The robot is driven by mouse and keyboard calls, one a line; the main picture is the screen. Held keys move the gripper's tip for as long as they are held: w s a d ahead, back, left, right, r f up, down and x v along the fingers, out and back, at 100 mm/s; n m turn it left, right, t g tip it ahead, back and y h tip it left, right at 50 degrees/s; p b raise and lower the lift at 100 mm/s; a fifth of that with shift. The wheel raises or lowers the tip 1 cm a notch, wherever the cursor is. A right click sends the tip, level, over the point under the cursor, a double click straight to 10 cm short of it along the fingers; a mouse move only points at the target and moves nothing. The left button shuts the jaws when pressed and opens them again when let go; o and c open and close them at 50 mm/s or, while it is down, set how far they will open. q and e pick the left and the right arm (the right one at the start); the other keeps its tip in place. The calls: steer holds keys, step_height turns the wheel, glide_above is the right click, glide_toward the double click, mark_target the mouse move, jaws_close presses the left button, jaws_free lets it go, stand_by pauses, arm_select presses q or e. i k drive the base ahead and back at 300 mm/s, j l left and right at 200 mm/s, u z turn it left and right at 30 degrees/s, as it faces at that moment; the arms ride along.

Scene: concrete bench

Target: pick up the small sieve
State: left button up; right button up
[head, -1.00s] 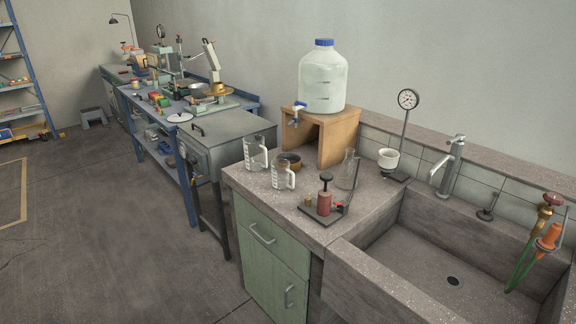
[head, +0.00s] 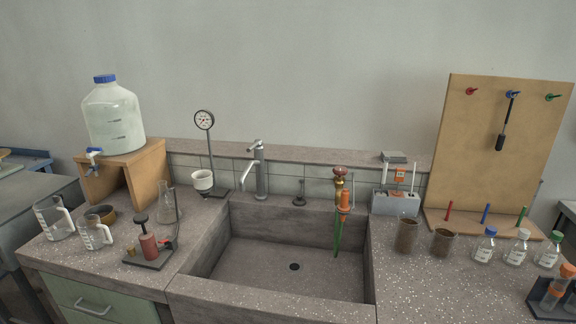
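A small brown, round, shallow vessel (head: 110,213) stands on the left part of the bench in the head view, behind two glass jugs. It may be the small sieve, but its mesh cannot be made out. The front jug (head: 96,234) hides part of it. The wooden stand (head: 152,180) rises just behind it. Neither of my grippers is in view.
A water container (head: 115,120) sits on the wooden stand. A red-bodied device (head: 149,246), a flask (head: 168,205) and a dial gauge (head: 204,120) stand nearby. Beakers, bottles and a pegboard (head: 470,130) are on the right.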

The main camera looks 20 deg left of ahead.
mark_target(106, 212)
steer(key=k+j+z, duration=0.1)
steer(key=j+z, duration=0.3)
steer(key=k+j+z, duration=0.15)
steer(key=j+z, duration=0.25)
steer(key=k+j+z, duration=0.2)
steer(key=z, duration=0.15)
steer(key=k+j+z, duration=0.25)
steer(key=z, duration=0.15)
steer(key=k+j+z, duration=0.3)
steer(key=k, duration=0.2)
steer(key=k+j+z, duration=0.35)
steer(key=k, duration=0.15)
steer(key=k+z, duration=0.3)
steer(key=k, duration=0.2)
